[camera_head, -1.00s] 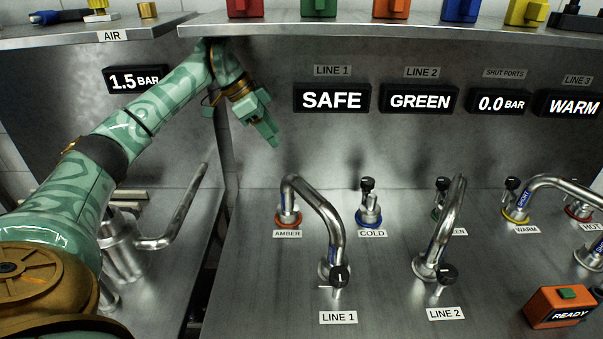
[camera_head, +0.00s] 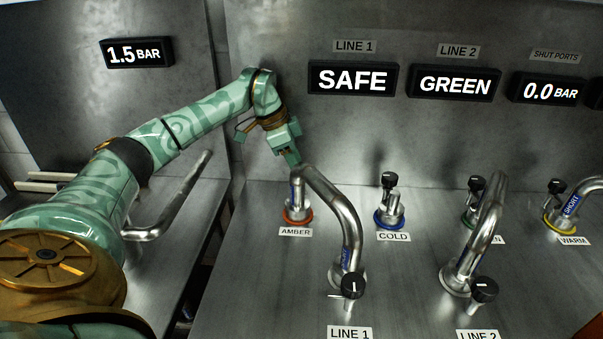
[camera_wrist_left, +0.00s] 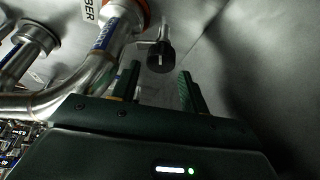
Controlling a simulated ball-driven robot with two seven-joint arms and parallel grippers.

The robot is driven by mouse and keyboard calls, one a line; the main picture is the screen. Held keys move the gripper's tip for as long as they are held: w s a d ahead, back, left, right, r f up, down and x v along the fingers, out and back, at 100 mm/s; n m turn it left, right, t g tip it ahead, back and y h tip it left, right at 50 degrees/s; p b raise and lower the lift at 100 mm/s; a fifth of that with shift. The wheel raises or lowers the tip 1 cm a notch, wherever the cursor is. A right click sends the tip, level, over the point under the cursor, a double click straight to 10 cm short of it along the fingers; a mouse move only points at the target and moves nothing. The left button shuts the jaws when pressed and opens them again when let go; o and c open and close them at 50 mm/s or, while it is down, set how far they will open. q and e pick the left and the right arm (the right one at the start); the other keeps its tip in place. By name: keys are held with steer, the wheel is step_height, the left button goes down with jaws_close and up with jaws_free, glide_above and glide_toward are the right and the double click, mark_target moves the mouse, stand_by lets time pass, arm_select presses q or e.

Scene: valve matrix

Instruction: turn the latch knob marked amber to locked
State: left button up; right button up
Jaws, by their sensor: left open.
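The amber port (camera_head: 297,216) has an orange-red ring and an AMBER label (camera_head: 295,232). A bent metal pipe (camera_head: 345,213) rises from it. Its latch knob (camera_wrist_left: 160,57) is black with a white mark and shows in the left wrist view, beside the port. In the head view I cannot make this knob out behind the pipe and gripper. My left gripper (camera_head: 293,160) points down just above and behind the pipe's top. In the left wrist view its open fingers (camera_wrist_left: 158,87) stand apart, with the knob ahead of the gap, not between them.
The cold port (camera_head: 390,215) with a black knob stands to the right. The LINE 1 knob (camera_head: 352,286) and LINE 2 knob (camera_head: 484,290) are in front. The SAFE display (camera_head: 353,79) is on the back wall. The bent pipe is close beside my left gripper.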

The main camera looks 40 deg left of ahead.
arm_select(q)
steer(key=shift+x, duration=1.1)
steer(key=shift+w+f, duration=0.1)
steer(key=shift+f, duration=0.15)
